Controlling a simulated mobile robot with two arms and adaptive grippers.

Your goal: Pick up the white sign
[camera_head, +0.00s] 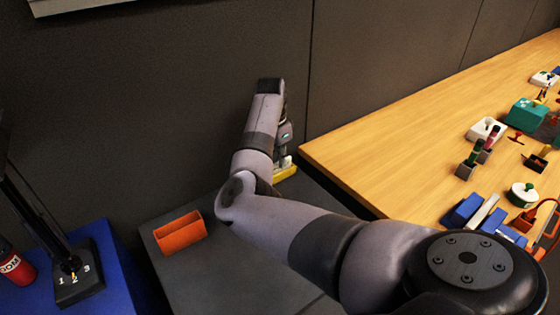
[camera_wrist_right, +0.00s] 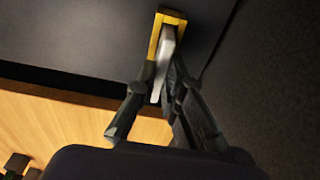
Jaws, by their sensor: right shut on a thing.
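The white sign (camera_wrist_right: 164,50) is a thin pale plate between the fingers of my right gripper (camera_wrist_right: 163,70) in the right wrist view. The gripper is shut on it. The far end of the sign is at a yellow holder (camera_wrist_right: 154,45) on a dark surface; I cannot tell whether it is still seated in it. In the head view, the yellow holder (camera_head: 286,173) shows beside my right wrist. Only a small pale bit of the sign shows above it, and my arm hides most of the gripper. My left gripper is not in view.
An orange open box (camera_head: 180,233) lies on the dark grey table (camera_head: 240,262). A wooden table (camera_head: 385,145) with several small devices is at the right. A black lever unit marked 1 2 3 (camera_head: 77,284) and a red can (camera_head: 14,268) are at left. A dark wall stands behind.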

